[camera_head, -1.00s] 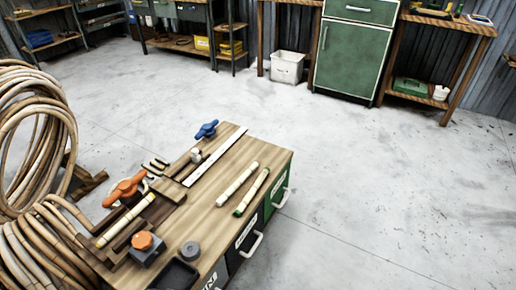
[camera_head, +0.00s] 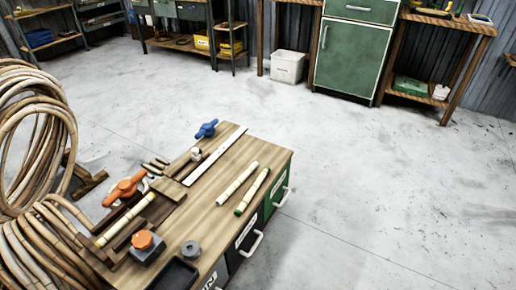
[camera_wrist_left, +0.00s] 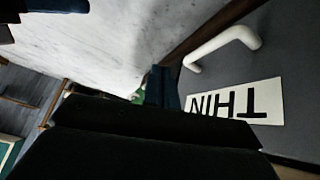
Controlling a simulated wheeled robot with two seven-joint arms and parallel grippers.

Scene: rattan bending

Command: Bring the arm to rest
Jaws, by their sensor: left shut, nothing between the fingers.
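Neither arm nor gripper shows in the head view. In the left wrist view, my left gripper (camera_wrist_left: 162,88) shows as a dark body across the bottom with a dark blue tip; it is shut and empty. It is close to the front of the workbench cabinet, beside a drawer label (camera_wrist_left: 236,103) reading THIN upside down and a white drawer handle (camera_wrist_left: 222,47). It is apart from the rattan pieces. My right gripper is not in view.
The workbench (camera_head: 222,208) holds two pale rattan pieces (camera_head: 237,184), a white ruler (camera_head: 214,156), orange (camera_head: 125,187) and blue (camera_head: 206,129) clamp knobs and a black tray (camera_head: 174,275). Rattan coils (camera_head: 35,125) stand left. The floor (camera_head: 390,190) to the right is clear.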

